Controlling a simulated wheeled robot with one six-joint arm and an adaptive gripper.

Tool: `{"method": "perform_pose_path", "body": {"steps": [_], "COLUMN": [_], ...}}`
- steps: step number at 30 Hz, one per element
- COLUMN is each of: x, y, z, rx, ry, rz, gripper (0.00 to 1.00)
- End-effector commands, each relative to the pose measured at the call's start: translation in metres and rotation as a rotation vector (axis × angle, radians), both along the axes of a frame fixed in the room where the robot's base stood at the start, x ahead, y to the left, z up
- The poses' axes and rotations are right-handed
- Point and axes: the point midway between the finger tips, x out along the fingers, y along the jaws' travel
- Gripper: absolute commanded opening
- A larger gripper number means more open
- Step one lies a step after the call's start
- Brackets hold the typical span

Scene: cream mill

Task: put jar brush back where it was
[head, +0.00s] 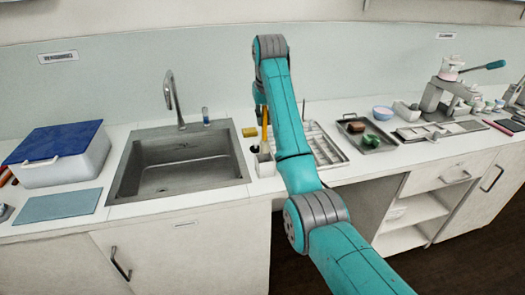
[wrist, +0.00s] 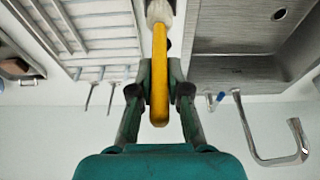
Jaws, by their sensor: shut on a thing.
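The jar brush has a yellow handle, seen upright in the head view (head: 265,128) and large in the wrist view (wrist: 160,80). My gripper (wrist: 160,92) is shut on this handle, one finger on each side. In the head view my gripper (head: 260,97) is partly hidden by my arm. A small white holder (head: 264,166) stands right of the sink, directly below the brush. A pale end shows at the far end of the handle in the wrist view. I cannot tell whether the brush's lower end is inside the holder.
The sink (head: 180,170) with its tap (head: 172,98) is to the left. A drying rack (head: 325,150) stands close on the right. A tray (head: 382,143) holds a green thing. A blue-lidded box (head: 60,160) is far left.

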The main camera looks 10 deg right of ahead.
Motion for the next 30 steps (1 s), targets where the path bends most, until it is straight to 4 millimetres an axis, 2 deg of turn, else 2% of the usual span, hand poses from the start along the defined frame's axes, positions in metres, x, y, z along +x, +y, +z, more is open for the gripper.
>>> {"method": "perform_pose_path", "body": {"steps": [1,5,13,19,30], "x": [-0.004,-0.005,-0.006,-0.008,-0.008], "y": [0.0,0.001,0.001,0.001,0.001], "z": [-0.011,-0.032,-0.051,-0.077,-0.083], "rx": [0.0,0.0,0.0,0.0,0.0], "ry": [0.002,0.002,0.001,0.001,0.0], "rz": [0.0,0.0,0.0,0.0,0.0], "gripper": [0.0,0.0,0.0,0.0,0.0]}}
